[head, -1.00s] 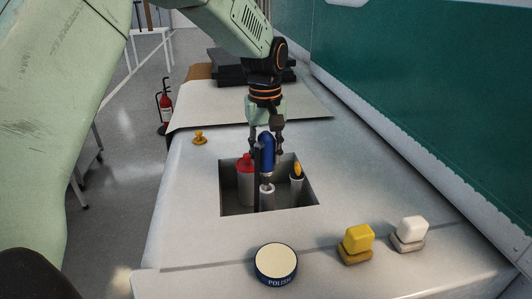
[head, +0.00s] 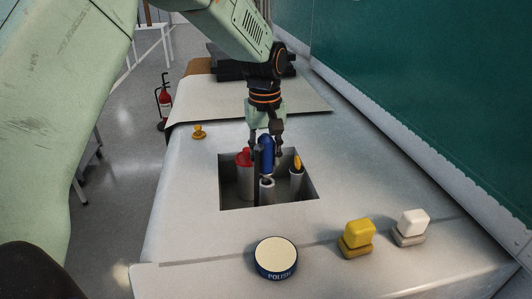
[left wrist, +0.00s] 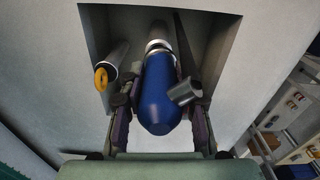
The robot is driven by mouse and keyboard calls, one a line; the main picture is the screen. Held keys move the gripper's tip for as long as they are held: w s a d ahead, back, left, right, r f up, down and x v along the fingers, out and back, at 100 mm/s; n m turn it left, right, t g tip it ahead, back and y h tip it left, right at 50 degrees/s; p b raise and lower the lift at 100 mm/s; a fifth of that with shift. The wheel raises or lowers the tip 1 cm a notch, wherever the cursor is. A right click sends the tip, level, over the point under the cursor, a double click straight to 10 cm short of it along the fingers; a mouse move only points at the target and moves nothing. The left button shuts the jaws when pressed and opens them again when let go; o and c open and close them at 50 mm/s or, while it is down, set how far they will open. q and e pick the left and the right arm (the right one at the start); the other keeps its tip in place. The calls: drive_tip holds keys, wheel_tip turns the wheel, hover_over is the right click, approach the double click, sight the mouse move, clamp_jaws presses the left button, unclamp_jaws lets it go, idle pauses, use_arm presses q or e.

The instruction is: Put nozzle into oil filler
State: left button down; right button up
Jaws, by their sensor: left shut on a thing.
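My left gripper (head: 266,148) is shut on a blue nozzle (head: 267,155) with a dark part along its left side. It holds the nozzle over a square recess (head: 228,202) in the grey-white surface. A light grey tube (head: 267,190), apparently the oil filler, stands in the recess below the nozzle; whether they touch cannot be told. In the left wrist view, the nozzle's blue body (left wrist: 163,103) lies between the fingers, with a silvery end (left wrist: 157,45) pointing into the recess. A grey piece (left wrist: 185,92) sits beside it. My right gripper is not in view.
In the recess stand a red-topped cylinder (head: 245,172) on the left and a yellow-topped tube (head: 297,175) on the right. In front are a polish tin (head: 275,257), a yellow block (head: 358,235) and a white block (head: 411,223). A small yellow knob (head: 199,132) stands behind left.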

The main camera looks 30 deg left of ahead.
use_arm(q)
drive_tip(key=shift+f, duration=0.3)
drive_tip(key=shift+f, duration=0.25)
drive_tip(key=shift+f, duration=0.35)
drive_tip(key=shift+f+b, duration=0.15)
drive_tip(key=shift+b, duration=0.15)
drive_tip(key=c, duration=0.9)
unclamp_jaws()
drive_tip(key=shift+o, duration=0.4)
drive_tip(key=o, duration=0.4)
drive_tip(key=shift+o, duration=0.2)
